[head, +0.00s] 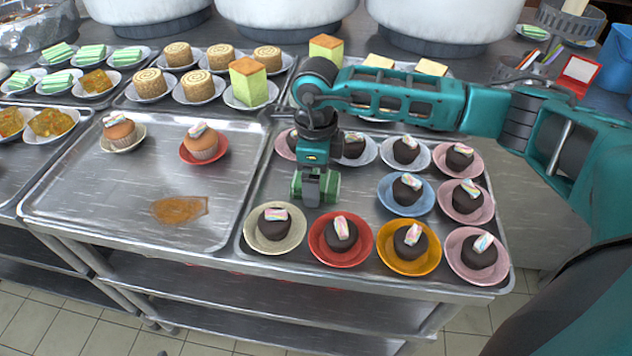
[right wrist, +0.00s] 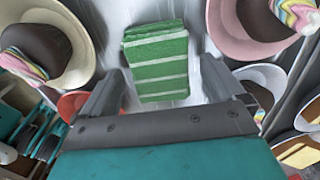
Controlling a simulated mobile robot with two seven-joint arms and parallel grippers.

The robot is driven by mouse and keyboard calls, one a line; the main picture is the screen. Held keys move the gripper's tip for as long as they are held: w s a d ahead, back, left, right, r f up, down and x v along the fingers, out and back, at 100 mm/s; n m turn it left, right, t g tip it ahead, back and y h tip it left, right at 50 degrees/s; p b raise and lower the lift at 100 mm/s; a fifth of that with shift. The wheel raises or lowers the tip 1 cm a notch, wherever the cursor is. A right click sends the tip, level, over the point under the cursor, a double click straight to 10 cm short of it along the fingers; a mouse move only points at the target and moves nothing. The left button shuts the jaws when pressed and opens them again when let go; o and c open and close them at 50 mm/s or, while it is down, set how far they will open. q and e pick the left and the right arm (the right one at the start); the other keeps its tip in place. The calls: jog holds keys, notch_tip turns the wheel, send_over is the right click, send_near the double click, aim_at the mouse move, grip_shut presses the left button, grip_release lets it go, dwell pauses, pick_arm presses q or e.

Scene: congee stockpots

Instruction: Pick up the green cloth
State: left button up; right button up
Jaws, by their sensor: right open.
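The green cloth (right wrist: 158,62) is folded, with pale stripes, and lies on the metal tray in the right wrist view. My right gripper (right wrist: 160,82) is open, with one grey finger to each side of the cloth's near part. No gap is closed on it. In the head view my right gripper (head: 314,190) points down at the right-hand tray (head: 262,180), among plated dark cupcakes. Green surfaces show around its tips there, and the gripper hides most of the cloth. My left gripper is not in view.
Chocolate cupcakes on coloured plates surround the gripper, with a red plate (head: 340,240) and a cream plate (head: 275,230) close in front. The left tray (head: 90,195) holds two cupcakes and a brown spill (head: 180,209). Large white pots (head: 445,20) stand behind.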

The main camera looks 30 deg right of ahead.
jog(key=shift+f, duration=0.15)
jog(key=c, duration=1.1)
jog(key=shift+c, duration=0.2)
notch_tip(320, 180, up, 20)
jog(key=p, duration=0.1)
jog(key=o, duration=0.5)
jog(key=c, duration=0.4)
